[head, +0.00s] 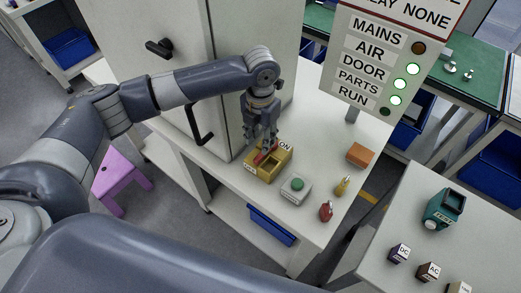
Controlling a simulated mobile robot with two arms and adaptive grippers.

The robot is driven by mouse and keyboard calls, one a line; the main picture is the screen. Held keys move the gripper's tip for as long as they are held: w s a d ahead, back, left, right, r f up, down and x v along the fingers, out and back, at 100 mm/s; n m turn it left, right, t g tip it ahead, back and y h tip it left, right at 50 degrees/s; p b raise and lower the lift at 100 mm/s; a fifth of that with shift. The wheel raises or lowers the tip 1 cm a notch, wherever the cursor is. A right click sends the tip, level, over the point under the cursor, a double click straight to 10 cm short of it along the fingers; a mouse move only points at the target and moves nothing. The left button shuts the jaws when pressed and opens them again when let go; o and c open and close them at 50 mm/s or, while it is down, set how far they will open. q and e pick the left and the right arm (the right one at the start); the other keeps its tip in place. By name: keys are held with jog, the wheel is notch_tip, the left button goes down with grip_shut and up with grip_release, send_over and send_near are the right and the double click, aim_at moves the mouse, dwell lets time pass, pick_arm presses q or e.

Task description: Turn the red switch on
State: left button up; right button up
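The red switch (260,158) sits in a yellow box (269,172) on the white bench. The box has an ON label at its far right end and another label, hard to read, at its near left end. The red part is toward the left side of the opening, partly hidden by my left gripper. My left gripper (266,148) points down over the box with its fingertips at the red part. I cannot tell whether they grip it or only touch it. My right gripper is not in view.
A grey box with a green button (297,185), a red item (326,210), a yellow item (342,187) and an orange block (360,155) stand nearby. On the sign panel (345,75), AIR, DOOR and PARTS lamps are green; MAINS and RUN are dark. A cabinet (245,50) stands behind.

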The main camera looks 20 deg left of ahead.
aim_at(261, 155)
pick_arm(q)
notch_tip(261, 155, down, 7)
jog(key=shift+f+p, duration=0.1)
jog(key=shift+p, duration=0.5)
grip_shut()
